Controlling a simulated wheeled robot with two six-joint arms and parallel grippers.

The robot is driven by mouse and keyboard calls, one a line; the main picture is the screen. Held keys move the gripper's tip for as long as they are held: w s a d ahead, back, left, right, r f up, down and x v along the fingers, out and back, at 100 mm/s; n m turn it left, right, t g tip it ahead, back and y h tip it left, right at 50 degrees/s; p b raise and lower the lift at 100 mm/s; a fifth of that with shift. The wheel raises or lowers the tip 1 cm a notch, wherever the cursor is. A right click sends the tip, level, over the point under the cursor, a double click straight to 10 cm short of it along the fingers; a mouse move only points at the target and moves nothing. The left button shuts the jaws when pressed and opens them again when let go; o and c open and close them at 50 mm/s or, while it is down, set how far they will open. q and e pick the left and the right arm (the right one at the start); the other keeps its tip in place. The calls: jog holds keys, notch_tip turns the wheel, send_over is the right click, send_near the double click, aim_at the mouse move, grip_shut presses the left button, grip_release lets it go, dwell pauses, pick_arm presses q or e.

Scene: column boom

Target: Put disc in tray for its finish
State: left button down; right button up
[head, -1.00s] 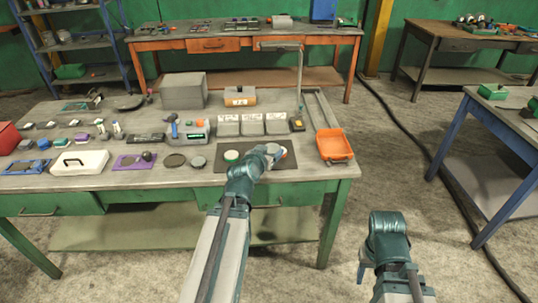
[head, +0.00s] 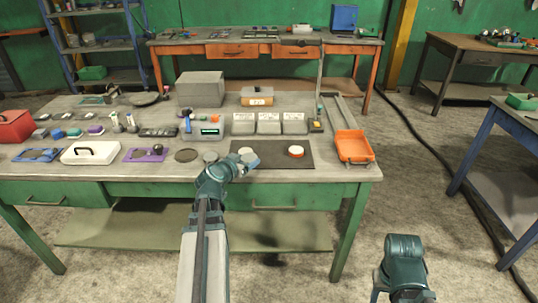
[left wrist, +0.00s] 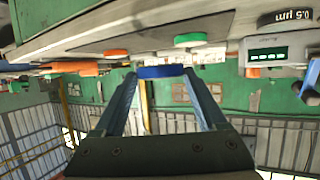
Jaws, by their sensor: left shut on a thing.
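My left gripper (head: 248,163) is shut on a blue disc (left wrist: 162,72). In the left wrist view the disc sits between the fingertips. In the head view the blue disc (head: 253,162) shows at the gripper's tip, over the dark mat (head: 272,162). A white-topped disc with a green rim (left wrist: 190,40) is just behind it, partly hidden in the head view. A white-topped disc with an orange rim (head: 296,152) lies farther right on the mat. Three grey trays with white labels (head: 243,124) (head: 268,124) (head: 294,124) stand in a row behind the mat.
A grey device with a green display (head: 209,130) stands left of the trays. An orange bin (head: 354,146) is at the table's right end. Left of the mat lie dark and grey round pieces (head: 186,155), a purple plate (head: 146,154) and a white case (head: 91,152).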

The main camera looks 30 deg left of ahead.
pick_arm(q)
send_over(268, 157)
jog(key=s, duration=0.2)
jog(key=shift+s+a+f+b, duration=0.15)
jog(key=shift+s+f+b, duration=0.05)
jog(key=shift+f+b, duration=0.3)
jog(key=shift+w, duration=0.25)
jog(key=w, duration=0.2)
jog(key=shift+w+f, duration=0.15)
jog(key=shift+w, duration=0.15)
jog(key=f+b, duration=0.3)
jog(key=shift+s+f+b, duration=0.25)
jog(key=shift+b, duration=0.1)
jog(key=shift+f, duration=0.15)
grip_release()
